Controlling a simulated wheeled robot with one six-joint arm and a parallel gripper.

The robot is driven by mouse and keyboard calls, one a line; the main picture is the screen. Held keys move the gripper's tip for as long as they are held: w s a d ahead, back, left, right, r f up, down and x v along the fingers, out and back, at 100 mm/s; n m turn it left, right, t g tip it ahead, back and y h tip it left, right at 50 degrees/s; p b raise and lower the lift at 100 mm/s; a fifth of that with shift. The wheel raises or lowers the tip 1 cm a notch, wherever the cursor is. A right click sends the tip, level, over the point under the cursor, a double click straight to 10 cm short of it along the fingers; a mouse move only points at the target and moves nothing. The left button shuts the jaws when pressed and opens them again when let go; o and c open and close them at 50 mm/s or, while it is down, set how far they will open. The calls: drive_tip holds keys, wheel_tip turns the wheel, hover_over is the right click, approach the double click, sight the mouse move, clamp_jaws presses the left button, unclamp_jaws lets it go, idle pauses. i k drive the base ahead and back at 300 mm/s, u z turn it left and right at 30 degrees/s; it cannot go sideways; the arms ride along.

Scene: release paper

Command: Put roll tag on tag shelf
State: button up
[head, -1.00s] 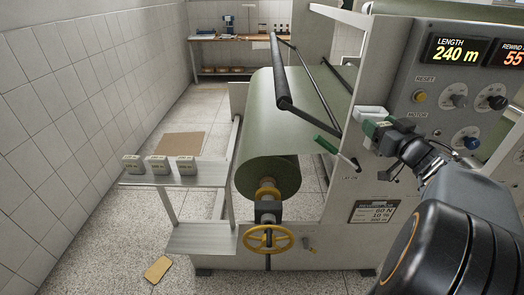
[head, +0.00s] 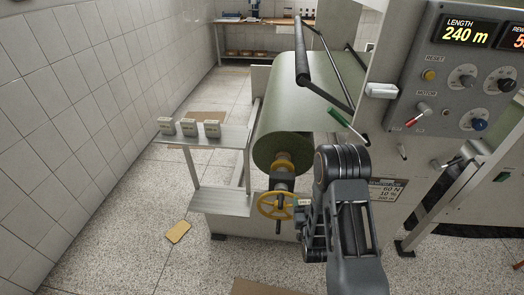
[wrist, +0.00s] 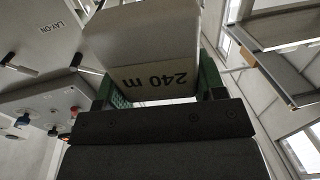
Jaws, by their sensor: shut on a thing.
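The roll tag (wrist: 140,38) is a pale block marked "240 m", which reads upside down in the wrist view. My gripper (wrist: 160,82) is shut on it, with green fingers at both sides. In the head view my arm mostly hides the gripper and the tag. The tag shelf (head: 235,138) is a light metal ledge left of the green roll (head: 288,95). Several small pale tags (head: 188,127) stand in a row on its left part, and its right end is bare. My gripper is to the right of this shelf and apart from it.
A lower metal shelf (head: 222,201) is empty. A yellow handwheel (head: 279,206) and the roll shaft stand between the shelf and my arm. Black bars (head: 302,55) and a green handle (head: 345,122) jut from the machine. A tan piece (head: 178,232) lies on the floor.

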sight(237, 136)
drive_tip(key=i, duration=0.8)
drive_tip(key=u, duration=1.8)
